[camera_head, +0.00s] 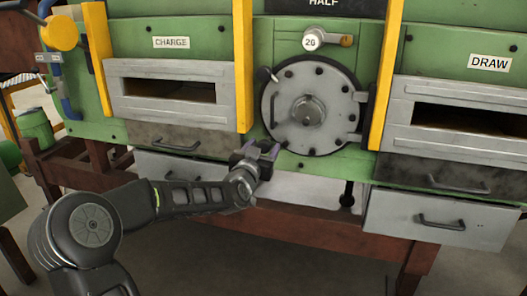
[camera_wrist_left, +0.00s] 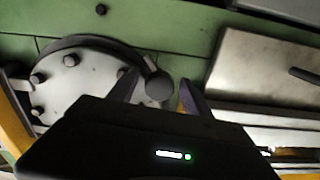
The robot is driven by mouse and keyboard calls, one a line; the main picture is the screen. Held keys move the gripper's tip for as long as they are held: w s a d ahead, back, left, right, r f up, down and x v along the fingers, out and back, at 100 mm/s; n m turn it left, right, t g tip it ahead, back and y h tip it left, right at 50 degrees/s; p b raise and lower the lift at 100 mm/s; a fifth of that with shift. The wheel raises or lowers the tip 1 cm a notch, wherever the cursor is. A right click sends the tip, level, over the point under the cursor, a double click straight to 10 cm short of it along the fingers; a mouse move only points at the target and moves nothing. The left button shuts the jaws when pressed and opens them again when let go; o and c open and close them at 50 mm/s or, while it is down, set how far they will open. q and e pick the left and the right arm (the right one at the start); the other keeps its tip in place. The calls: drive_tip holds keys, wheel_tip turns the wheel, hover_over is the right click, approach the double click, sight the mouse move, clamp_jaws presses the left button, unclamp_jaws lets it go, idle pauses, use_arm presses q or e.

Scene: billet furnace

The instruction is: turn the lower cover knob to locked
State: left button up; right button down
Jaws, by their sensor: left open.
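The round grey cover (camera_head: 335,105) is on the green furnace front, between the CHARGE and DRAW openings, and shows partly in the left wrist view (camera_wrist_left: 75,85). My left gripper (camera_head: 262,150) is at the cover's lower left edge. It is open, and its two fingers (camera_wrist_left: 158,95) show in the left wrist view. A dark round knob (camera_wrist_left: 158,85) at the cover's rim appears between the fingers there. I cannot tell whether they touch it. In the head view the gripper hides this lower knob. An upper knob (camera_head: 263,75) shows at the cover's upper left. My right gripper is not in view.
A grey drawer (camera_head: 165,165) is left of the gripper under the CHARGE opening (camera_head: 170,90). Another drawer (camera_head: 440,218) is under the DRAW opening (camera_head: 465,120). Yellow vertical bars (camera_head: 243,60) flank the cover. A dial marked 20 (camera_head: 311,40) is above it.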

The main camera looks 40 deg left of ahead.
use_arm(q)
drive_tip(key=shift+w, duration=0.15)
drive_tip(key=shift+c, duration=0.4)
clamp_jaws()
